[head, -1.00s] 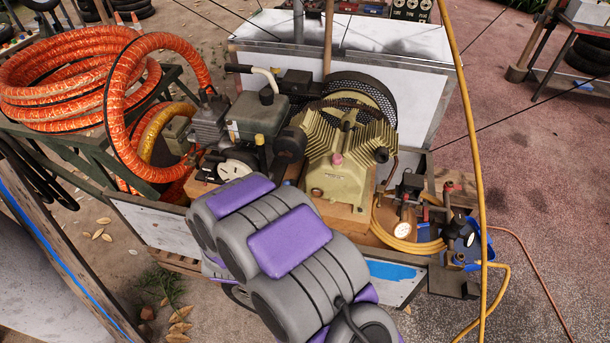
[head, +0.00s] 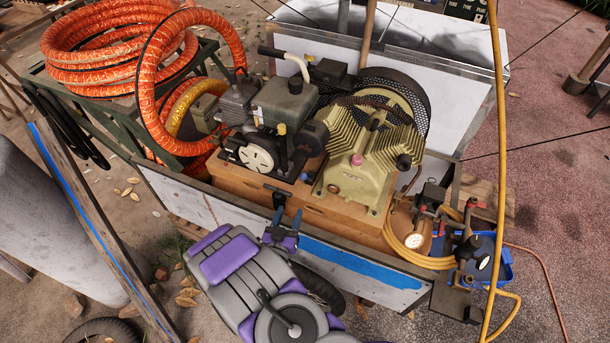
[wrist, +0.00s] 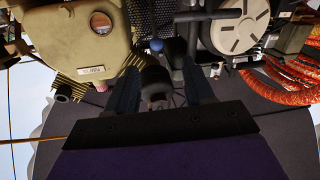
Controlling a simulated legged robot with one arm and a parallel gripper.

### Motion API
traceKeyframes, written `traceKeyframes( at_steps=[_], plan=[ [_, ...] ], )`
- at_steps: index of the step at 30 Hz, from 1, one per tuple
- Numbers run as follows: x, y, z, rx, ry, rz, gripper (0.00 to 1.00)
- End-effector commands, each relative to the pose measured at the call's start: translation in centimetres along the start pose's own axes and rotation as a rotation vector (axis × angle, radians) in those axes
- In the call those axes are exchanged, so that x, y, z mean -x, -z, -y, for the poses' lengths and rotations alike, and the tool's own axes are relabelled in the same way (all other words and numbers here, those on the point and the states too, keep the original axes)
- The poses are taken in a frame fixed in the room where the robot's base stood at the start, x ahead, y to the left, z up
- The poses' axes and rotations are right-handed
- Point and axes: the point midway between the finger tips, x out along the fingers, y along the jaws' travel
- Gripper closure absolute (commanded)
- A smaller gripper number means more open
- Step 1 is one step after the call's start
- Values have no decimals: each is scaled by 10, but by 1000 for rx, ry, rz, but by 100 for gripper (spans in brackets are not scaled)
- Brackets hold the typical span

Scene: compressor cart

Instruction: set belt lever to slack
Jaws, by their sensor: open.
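A dark lever with a thick rounded end (wrist: 155,82) stands between my fingers in the wrist view; it looks like the belt lever, though no marking shows. A small blue knob (wrist: 157,45) lies just beyond it. In the head view a dark handle (head: 281,191) shows at the cart's near side, beside the wooden base, just past my fingertips. My gripper (head: 288,214) is open at the cart's near edge; in the wrist view its fingers (wrist: 157,72) flank the lever's end. I cannot tell whether either finger touches it. The lever's pivot and slack marking are not visible.
The cream compressor pump (head: 362,165) and dark engine (head: 285,105) sit close behind the lever. The cart's white side panel (head: 345,262) runs below my gripper. Orange hose (head: 165,120) coils at left. A yellow hose (head: 497,150) hangs at right.

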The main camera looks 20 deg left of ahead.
Motion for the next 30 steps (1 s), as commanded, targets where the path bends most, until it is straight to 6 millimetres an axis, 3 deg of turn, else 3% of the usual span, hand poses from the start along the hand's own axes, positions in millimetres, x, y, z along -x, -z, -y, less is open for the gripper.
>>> traceKeyframes(
  at_steps=[8,24,30],
  plan=[
    [-41,1,-11,-10,-5,0,48],
    [-128,0,-4,-2,-4,-1,48],
    [-150,0,-8,-7,-3,2,48]
  ],
)
